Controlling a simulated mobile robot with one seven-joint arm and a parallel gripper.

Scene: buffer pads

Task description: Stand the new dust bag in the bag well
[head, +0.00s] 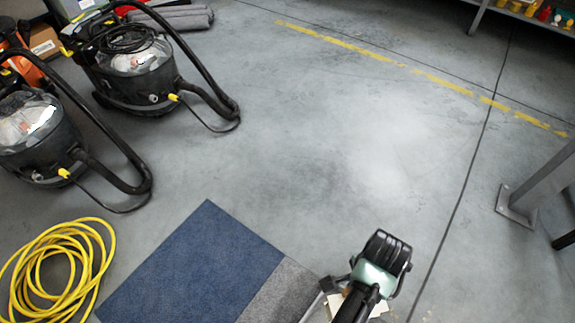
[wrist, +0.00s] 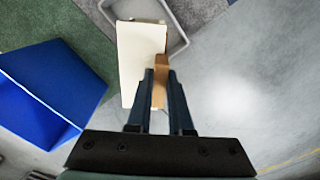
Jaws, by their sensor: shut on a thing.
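The dust bag, a flat cream panel (wrist: 138,55) with a tan card-like piece (wrist: 160,68), is below my gripper in the wrist view. My gripper (wrist: 160,80) is shut on the tan piece, one finger on each side. A grey-rimmed, rounded-corner frame (wrist: 180,30) lies at the top, beside and partly behind the bag; it may be the bag well, but I cannot tell for sure. I cannot tell whether the bag is inside it or above it. In the head view only small cream patches of the bag (head: 336,303) show around my arm.
A blue box (wrist: 45,90) stands left of the bag in the wrist view. In the head view a blue mat (head: 195,265), a coiled yellow cable (head: 60,265) and two black vacuum cleaners (head: 135,65) are at left. A metal leg (head: 540,185) stands at right. The middle floor is clear.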

